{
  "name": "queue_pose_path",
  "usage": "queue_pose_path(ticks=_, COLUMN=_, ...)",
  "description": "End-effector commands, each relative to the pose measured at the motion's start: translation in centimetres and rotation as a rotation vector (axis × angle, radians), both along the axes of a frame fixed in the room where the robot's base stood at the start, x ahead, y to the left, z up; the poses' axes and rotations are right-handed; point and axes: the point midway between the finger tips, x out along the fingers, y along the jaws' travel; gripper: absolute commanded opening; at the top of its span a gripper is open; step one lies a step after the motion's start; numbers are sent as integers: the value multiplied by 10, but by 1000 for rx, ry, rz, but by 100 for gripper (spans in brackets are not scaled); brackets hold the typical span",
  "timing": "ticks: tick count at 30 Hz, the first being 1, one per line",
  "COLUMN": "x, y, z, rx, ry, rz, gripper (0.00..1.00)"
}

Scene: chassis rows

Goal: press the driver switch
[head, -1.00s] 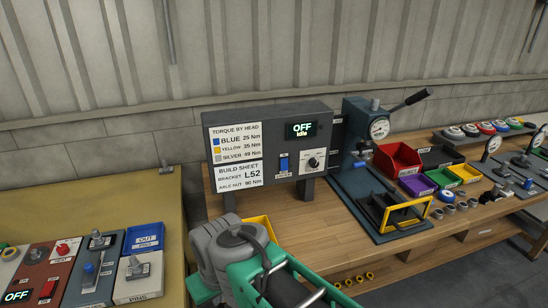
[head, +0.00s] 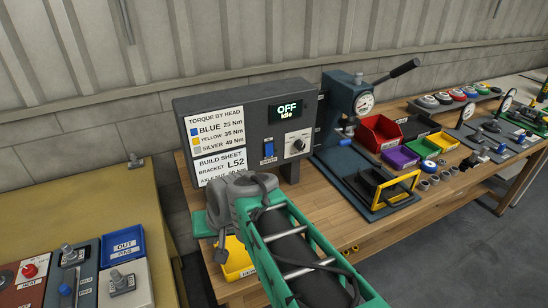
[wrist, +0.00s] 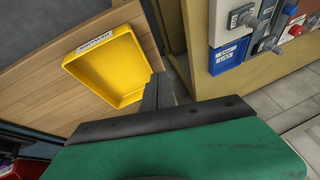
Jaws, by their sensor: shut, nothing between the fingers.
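The driver switch (head: 269,150) is a blue rocker on the front of the dark grey control box (head: 240,112), above a small label too small to read surely. The box display (head: 286,110) reads "OFF Idle", and a dark knob (head: 298,144) sits right of the switch. My gripper (head: 221,254) hangs in front of and below the box, left of the switch and apart from it, over the bench's left end. In the wrist view its dark fingers (wrist: 158,90) are together and empty, near a yellow bin (wrist: 105,68). My arm covers the box's lower front edge.
The yellow bin (head: 238,262) stands under my gripper. A press with a lever (head: 360,100) stands right of the box, with red (head: 380,133), purple and green bins beyond. A yellow table (head: 80,205) with switch panels is at left. A gap separates it from the bench.

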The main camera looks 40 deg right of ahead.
Motion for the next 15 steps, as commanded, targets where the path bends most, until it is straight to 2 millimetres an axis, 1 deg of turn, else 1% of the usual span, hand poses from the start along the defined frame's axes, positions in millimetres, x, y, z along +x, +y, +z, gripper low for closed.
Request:
queue_pose_path(ticks=1, x=11, y=-31, z=0, rx=70, ry=-53, rz=-146, gripper=0)
queue_pose_path(ticks=2, x=18, y=-48, z=2, rx=120, ry=-96, rz=-231, gripper=0)
queue_pose_path(ticks=3, x=25, y=-72, z=6, rx=188, ry=-157, rz=-346, gripper=0)
queue_pose_path(ticks=4, x=29, y=-91, z=10, rx=242, ry=-204, rz=-431, gripper=0)
queue_pose_path(ticks=5, x=31, y=-111, z=14, rx=297, ry=-254, rz=-516, gripper=0)
queue_pose_path(ticks=6, x=31, y=-137, z=21, rx=369, ry=-323, rz=-624, gripper=0)
queue_pose_path(ticks=7, x=30, y=-156, z=26, rx=422, ry=-375, rz=-699, gripper=0)
queue_pose_path(ticks=8, x=27, y=-175, z=32, rx=473, ry=-427, rz=-768, gripper=0)
queue_pose_path(ticks=9, x=21, y=-197, z=40, rx=538, ry=-491, rz=-851, gripper=0)
queue_pose_path(ticks=12, x=6, y=-240, z=57, rx=663, ry=-626, rz=-998, gripper=0)
queue_pose_path(ticks=15, x=-5, y=-260, z=68, rx=731, ry=-700, rz=-1068, gripper=0)
